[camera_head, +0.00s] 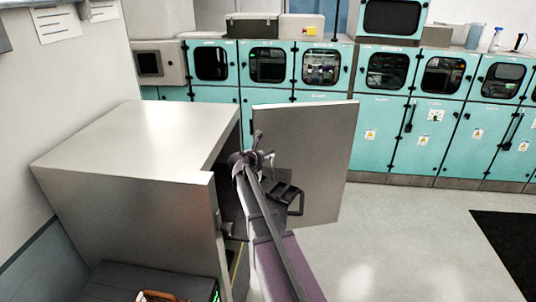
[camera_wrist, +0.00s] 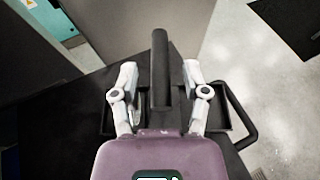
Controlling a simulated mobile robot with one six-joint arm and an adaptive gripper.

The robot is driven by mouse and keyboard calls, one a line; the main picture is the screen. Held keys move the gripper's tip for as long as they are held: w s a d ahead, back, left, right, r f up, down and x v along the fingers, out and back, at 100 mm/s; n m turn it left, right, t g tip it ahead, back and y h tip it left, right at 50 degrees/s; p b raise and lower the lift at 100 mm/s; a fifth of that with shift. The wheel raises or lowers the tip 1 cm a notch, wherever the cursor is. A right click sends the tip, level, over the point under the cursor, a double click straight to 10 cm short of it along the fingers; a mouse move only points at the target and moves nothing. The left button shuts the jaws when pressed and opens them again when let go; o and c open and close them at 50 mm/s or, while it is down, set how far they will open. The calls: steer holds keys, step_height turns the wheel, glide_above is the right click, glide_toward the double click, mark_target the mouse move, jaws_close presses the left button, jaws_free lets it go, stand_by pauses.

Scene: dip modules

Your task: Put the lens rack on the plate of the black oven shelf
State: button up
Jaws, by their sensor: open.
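My gripper (camera_head: 263,150) is at the opening of the grey oven. Its white fingers are apart on either side of an upright dark bar, as the wrist view (camera_wrist: 160,75) shows. A black rack with compartments (camera_head: 284,193), seemingly the lens rack, is close to the gripper. It also shows in the wrist view (camera_wrist: 220,118), below the fingers, with a looped handle on its right. The bar looks like part of it, but I cannot tell whether the fingers touch it. A dark flat surface (camera_wrist: 55,125), perhaps the oven shelf, lies under and left of it. My arm hides part of the rack.
The grey oven (camera_head: 125,140) stands at left, its door (camera_head: 315,150) swung open just behind and right of my gripper. A dark case (camera_head: 120,280) is at the lower left. Teal cabinets (camera_head: 380,130) line the back.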

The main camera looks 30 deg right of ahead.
steer(key=p+v, duration=0.1)
steer(key=v, duration=0.4)
steer(key=shift+s+a+r+p, duration=0.1)
steer(key=shift+s+a+p, duration=0.15)
steer(key=shift+p, duration=0.05)
stand_by(0.4)
